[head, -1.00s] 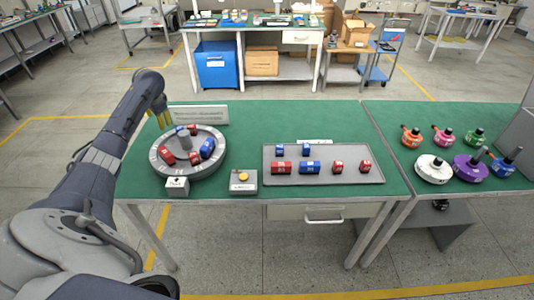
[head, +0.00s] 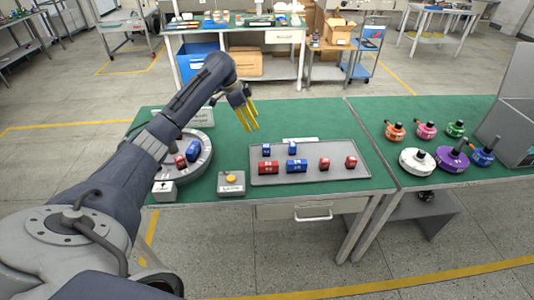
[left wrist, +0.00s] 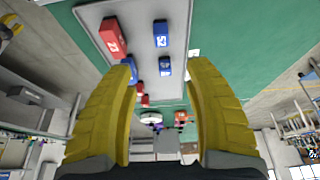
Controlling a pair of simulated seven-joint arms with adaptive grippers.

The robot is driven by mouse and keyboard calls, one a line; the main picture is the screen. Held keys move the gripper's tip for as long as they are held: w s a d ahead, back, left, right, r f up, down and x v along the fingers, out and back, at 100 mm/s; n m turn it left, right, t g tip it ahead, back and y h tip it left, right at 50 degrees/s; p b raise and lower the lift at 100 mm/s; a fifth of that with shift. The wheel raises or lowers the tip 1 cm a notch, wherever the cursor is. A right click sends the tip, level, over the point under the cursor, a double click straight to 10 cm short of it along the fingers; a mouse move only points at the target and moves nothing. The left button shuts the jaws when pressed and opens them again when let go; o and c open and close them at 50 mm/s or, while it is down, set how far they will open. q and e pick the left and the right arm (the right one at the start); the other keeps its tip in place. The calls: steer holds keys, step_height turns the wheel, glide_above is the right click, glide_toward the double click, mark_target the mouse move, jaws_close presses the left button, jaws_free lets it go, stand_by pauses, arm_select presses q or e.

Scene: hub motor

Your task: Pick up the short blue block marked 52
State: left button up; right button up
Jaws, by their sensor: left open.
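My left gripper (head: 249,126) is open and empty, in the air above and behind the left back part of the grey tray (head: 350,177). Its two yellow fingers also show in the left wrist view (left wrist: 160,64). Two short blue blocks stand at the back of the tray: the left one (head: 266,149) and the right one (head: 293,148). In the left wrist view, the nearer short blue block (left wrist: 161,34) carries white digits that look like 52, turned. The farther short blue block (left wrist: 165,67) has a mark too small to read.
The tray's front row holds a long red block (head: 268,167), a long blue block (head: 297,165) and two smaller red blocks (head: 324,163). A round grey tray (head: 205,163) with blocks is partly behind my left arm. A yellow-button box (head: 231,183) stands in front.

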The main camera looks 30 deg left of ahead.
mark_target(266, 146)
arm_select(q)
steer(key=x, duration=1.4)
steer(key=shift+w+f, duration=0.2)
steer(key=shift+f, duration=0.05)
steer(key=shift+o, duration=0.2)
jaws_close()
